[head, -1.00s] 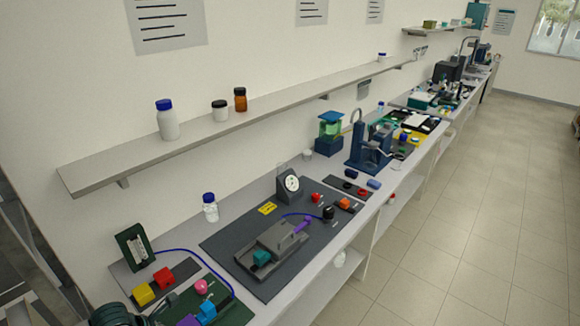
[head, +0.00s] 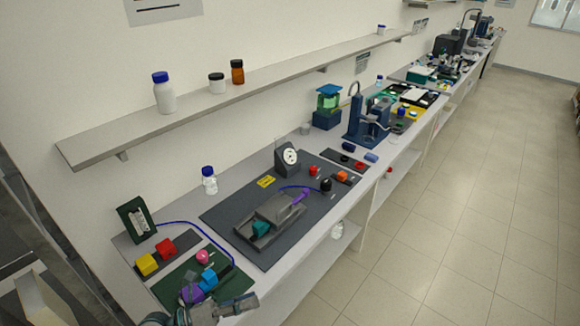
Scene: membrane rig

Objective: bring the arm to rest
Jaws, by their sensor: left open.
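My left gripper (head: 190,300) is at the bottom edge of the head view, over the front of a green mat (head: 171,285). It is open, and most of its arm is cut off by the frame. I cannot tell whether it touches the purple piece (head: 190,293) beside it. My right gripper is not in view.
A dark board (head: 222,215) carries a grey rig (head: 275,215) with a teal block, and a dial gauge (head: 289,157) stands behind it. Yellow (head: 147,264) and red (head: 166,248) blocks lie left. A wall shelf (head: 140,125) runs above. Floor (head: 440,230) is clear at right.

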